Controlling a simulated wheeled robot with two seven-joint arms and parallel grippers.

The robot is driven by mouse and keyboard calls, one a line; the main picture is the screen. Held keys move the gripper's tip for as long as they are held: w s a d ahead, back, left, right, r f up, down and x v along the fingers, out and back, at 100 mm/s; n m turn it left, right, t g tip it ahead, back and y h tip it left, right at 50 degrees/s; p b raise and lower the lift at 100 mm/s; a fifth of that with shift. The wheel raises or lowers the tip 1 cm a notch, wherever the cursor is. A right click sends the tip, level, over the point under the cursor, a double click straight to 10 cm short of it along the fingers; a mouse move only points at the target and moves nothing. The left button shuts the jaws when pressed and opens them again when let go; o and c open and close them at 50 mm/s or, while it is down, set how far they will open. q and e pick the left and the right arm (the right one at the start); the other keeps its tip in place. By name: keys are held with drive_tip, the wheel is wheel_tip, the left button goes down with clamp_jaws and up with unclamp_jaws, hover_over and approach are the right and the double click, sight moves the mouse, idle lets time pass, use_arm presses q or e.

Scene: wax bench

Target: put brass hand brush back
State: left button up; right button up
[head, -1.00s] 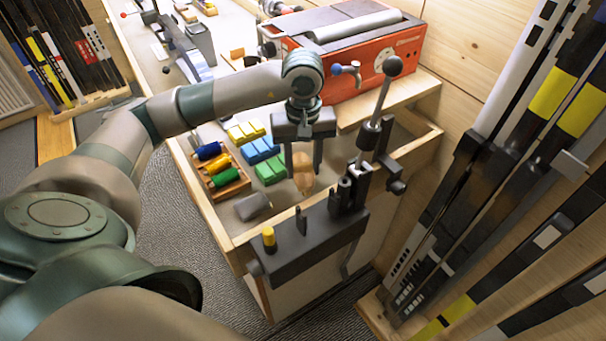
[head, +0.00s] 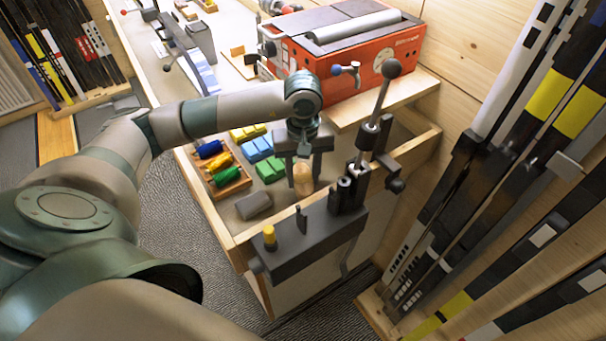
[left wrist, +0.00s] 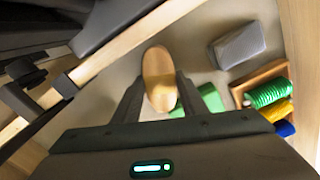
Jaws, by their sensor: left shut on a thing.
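The brass hand brush (head: 303,181) shows as a rounded, light wooden body in the bench's front compartment, close behind the dark vise. My left gripper (head: 304,172) points down from above and is shut on it. In the left wrist view the brush (left wrist: 158,75) appears as an oval wooden shape between the two dark fingers; its bristles are hidden. I cannot tell whether it touches the bench floor. My right gripper is not in view.
The dark vise (head: 310,240) with an upright ball-ended lever stands at the near edge. Left of the brush lie green, blue and yellow wax blocks (head: 259,149), a grey block (head: 254,206) and a wooden tray of coloured rolls (head: 231,187). An orange-red machine (head: 350,83) stands behind.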

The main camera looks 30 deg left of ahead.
sight(303, 178)
use_arm(q)
drive_tip(key=o, duration=1)
drive_tip(key=shift+r+p, duration=0.2)
drive_tip(key=shift+p, duration=0.1)
drive_tip(key=shift+r+b, duration=0.3)
drive_tip(key=shift+b, duration=0.05)
wheel_tip(303, 178, up, 11)
drive_tip(key=b, duration=0.3)
drive_tip(key=shift+b, duration=0.4)
drive_tip(key=shift+r, duration=0.2)
